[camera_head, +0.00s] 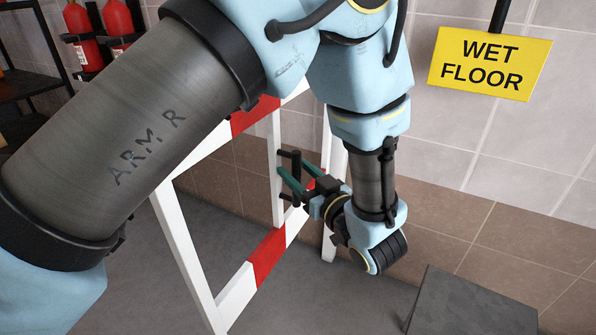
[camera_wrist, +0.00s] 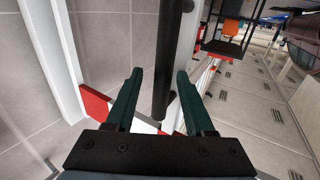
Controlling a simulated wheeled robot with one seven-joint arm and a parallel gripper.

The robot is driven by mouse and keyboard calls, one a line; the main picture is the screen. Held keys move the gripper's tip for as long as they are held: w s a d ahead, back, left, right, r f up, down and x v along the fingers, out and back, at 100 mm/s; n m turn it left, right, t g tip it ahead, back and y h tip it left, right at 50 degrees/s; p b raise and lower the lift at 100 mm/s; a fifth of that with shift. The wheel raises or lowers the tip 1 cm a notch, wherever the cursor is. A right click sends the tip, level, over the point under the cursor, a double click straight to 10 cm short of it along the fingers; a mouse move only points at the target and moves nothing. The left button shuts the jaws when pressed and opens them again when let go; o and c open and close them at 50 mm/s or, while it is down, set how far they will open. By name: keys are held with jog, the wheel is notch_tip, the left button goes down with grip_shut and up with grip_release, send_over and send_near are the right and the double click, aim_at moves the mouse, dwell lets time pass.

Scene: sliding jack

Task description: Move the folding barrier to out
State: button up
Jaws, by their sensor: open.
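The folding barrier (camera_head: 236,294) is a white frame with red bands, standing on the grey floor. It also shows in the wrist view (camera_wrist: 97,102). A black upright handle (camera_head: 296,163) is on its white post, partly hidden by my gripper. My gripper (camera_head: 293,178) has green fingers and is at the handle. In the wrist view, my gripper (camera_wrist: 160,74) is open, with the black handle (camera_wrist: 166,55) between its two fingers. Gaps show on both sides of the handle, wider on the left. My arm hides the barrier's upper part in the head view.
A yellow wet floor sign (camera_head: 490,63) hangs at the upper right. Fire extinguishers (camera_head: 85,53) are on the wall at the upper left, next to a black shelf (camera_head: 24,90). A dark grey block (camera_head: 470,305) stands at the lower right. A tiled wall is behind the barrier.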

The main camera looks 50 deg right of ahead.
jog(key=shift+s, duration=0.1)
jog(key=v, duration=1)
jog(key=shift+s+a, duration=0.15)
jog(key=shift+s, duration=0.15)
